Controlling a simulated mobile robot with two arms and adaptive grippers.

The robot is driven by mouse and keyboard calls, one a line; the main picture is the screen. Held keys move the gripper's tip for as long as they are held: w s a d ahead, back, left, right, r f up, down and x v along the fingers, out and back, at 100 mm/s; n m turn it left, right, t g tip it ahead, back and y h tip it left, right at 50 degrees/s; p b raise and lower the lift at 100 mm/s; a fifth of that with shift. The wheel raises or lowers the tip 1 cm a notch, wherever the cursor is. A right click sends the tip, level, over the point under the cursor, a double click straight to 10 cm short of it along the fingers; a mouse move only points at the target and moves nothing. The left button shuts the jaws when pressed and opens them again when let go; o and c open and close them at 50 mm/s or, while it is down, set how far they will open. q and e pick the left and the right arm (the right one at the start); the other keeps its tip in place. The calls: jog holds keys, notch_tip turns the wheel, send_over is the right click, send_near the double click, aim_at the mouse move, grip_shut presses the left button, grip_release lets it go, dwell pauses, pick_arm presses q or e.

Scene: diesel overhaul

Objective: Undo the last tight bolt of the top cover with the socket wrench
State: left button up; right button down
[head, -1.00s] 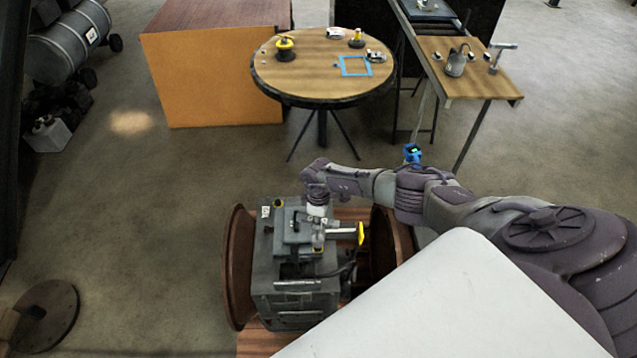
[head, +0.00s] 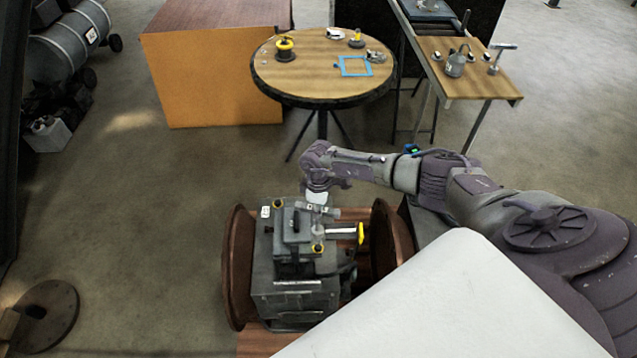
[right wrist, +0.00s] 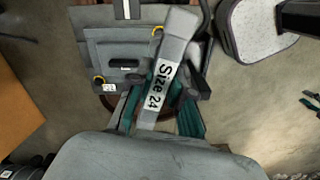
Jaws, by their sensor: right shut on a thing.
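The grey engine (head: 285,285) stands between two rusty round discs, with its flat top cover (head: 291,246) facing up. Yellow-ringed bolts show at the cover's back left (head: 278,204) and front right (head: 318,248). Two yellow rings also show on the cover in the right wrist view. My right gripper (head: 318,203) is above the back right of the cover. Its teal fingers (right wrist: 160,112) are shut on the grey socket wrench (right wrist: 177,45), labelled "Size 24". The wrench's working end and any contact with a bolt cannot be made out. My left gripper is out of view.
A lever with a yellow end (head: 361,234) sticks out at the engine's right. Rusty discs (head: 237,268) (head: 390,243) flank the engine. Behind are a round table (head: 310,80) with a blue frame and a side table (head: 470,75) with tools. Open floor lies left.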

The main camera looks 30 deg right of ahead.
jog(key=s+a, duration=0.3)
jog(key=s, duration=0.3)
jog(key=shift+a, duration=0.35)
